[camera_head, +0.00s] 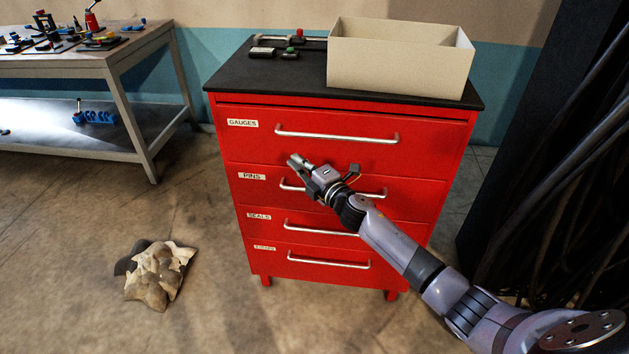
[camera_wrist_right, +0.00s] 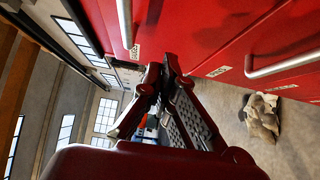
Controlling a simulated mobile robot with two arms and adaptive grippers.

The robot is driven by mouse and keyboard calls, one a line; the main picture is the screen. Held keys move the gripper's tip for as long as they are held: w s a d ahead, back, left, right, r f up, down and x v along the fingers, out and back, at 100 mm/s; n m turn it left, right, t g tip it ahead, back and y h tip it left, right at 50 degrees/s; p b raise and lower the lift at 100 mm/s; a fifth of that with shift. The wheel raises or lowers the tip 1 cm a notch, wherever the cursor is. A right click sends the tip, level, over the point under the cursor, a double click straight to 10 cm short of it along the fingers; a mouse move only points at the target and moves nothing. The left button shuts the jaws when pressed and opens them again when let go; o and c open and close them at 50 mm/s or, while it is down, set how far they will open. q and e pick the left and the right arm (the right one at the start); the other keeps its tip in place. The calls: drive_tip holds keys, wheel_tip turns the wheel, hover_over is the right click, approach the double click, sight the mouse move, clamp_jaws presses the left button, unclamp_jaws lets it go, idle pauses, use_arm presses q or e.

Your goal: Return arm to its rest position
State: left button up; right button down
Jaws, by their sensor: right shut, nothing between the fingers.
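My right arm (camera_head: 405,250) comes in from the lower right of the head view. Its gripper (camera_head: 293,160) is shut and empty in front of the red drawer cabinet (camera_head: 225,118), over the area between the GAUGES and PINS drawers. In the right wrist view the gripper fingers (camera_wrist_right: 160,75) are together at their tips, with red cabinet drawer fronts (camera_wrist_right: 215,35) close above and to the right. All drawers look closed. My left gripper is in neither view.
An open cream box (camera_head: 400,62) and small tools (camera_head: 290,53) stand on the cabinet's black top. A workbench (camera_head: 130,50) is at the left. A crumpled cloth (camera_head: 158,274) lies on the floor. Dark cables (camera_head: 560,180) hang at the right. Floor left of the cabinet is mostly clear.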

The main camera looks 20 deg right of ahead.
drive_tip(key=v, duration=0.7)
drive_tip(key=s+d+f+m+g+h, duration=0.2)
drive_tip(key=s+f+m, duration=0.3)
drive_tip(key=f, duration=0.7)
drive_tip(key=s+d+f+m+g+h, duration=0.1)
drive_tip(key=s+f+m+g, duration=0.15)
drive_tip(key=s+f, duration=0.65)
drive_tip(key=s+d+f+m+g+h, duration=0.2)
drive_tip(key=s+f+m+g, duration=0.1)
drive_tip(key=f, duration=1.2)
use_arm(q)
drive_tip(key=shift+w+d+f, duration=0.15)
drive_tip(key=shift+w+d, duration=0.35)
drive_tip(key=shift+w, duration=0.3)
use_arm(e)
drive_tip(key=s+a+f+m+g, duration=0.2)
drive_tip(key=s+f, duration=0.4)
drive_tip(key=s, duration=0.7)
drive_tip(key=s+a+f+m+g, duration=0.3)
drive_tip(key=s+f, duration=0.4)
drive_tip(key=s, duration=0.5)
drive_tip(key=s+a+f+m+g, duration=0.2)
drive_tip(key=s+f, duration=0.5)
drive_tip(key=s, duration=0.6)
drive_tip(key=shift+s+a+m+g+y, duration=0.35)
drive_tip(key=shift+m+g, duration=0.1)
drive_tip(key=shift+g, duration=0.5)
